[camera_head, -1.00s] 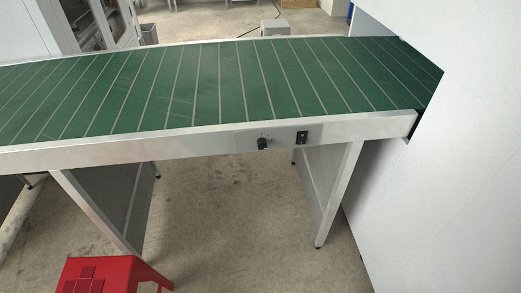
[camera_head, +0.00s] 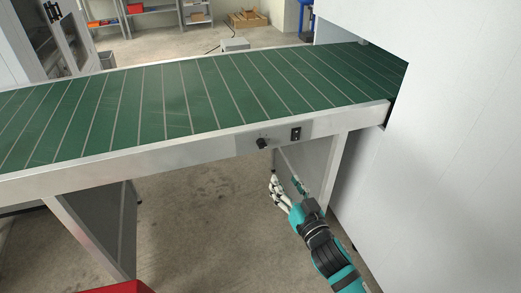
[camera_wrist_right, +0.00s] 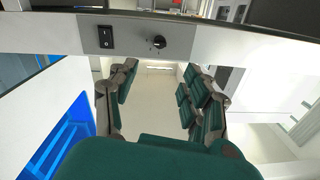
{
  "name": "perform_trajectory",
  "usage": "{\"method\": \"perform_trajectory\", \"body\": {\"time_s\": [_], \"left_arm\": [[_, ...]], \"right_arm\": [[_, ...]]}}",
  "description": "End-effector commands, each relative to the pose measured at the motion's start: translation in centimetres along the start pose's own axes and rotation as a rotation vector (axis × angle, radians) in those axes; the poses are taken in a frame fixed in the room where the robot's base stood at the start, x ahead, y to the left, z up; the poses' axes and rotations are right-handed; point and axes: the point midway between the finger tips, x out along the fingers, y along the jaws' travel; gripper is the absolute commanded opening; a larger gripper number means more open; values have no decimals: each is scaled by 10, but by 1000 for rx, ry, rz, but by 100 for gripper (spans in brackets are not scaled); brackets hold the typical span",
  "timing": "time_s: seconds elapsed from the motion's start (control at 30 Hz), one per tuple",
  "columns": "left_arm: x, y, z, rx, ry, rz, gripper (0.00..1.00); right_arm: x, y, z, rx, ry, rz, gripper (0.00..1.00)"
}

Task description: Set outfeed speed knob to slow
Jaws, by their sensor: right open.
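The black outfeed speed knob (camera_head: 262,143) sits on a grey panel on the front rail of the green conveyor (camera_head: 190,103). It also shows in the wrist view (camera_wrist_right: 158,42), near the top middle. Its marks are too small to read, so I cannot tell its setting. My left gripper is not in view.
A large white wall or housing (camera_head: 450,140) closes off the right side. A red object (camera_head: 125,287) is at the bottom edge. The floor left of my right gripper is clear.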

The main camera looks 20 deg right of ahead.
Motion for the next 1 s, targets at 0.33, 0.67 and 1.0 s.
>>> {"method": "perform_trajectory", "body": {"time_s": [0.33,0.67,1.0], "left_arm": [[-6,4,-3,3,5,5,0],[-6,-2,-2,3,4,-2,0],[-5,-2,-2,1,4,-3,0]], "right_arm": [[74,-1,-2,-2,1,-1,49],[139,0,0,-1,-1,0,49],[160,0,1,-1,-3,0,49]]}}
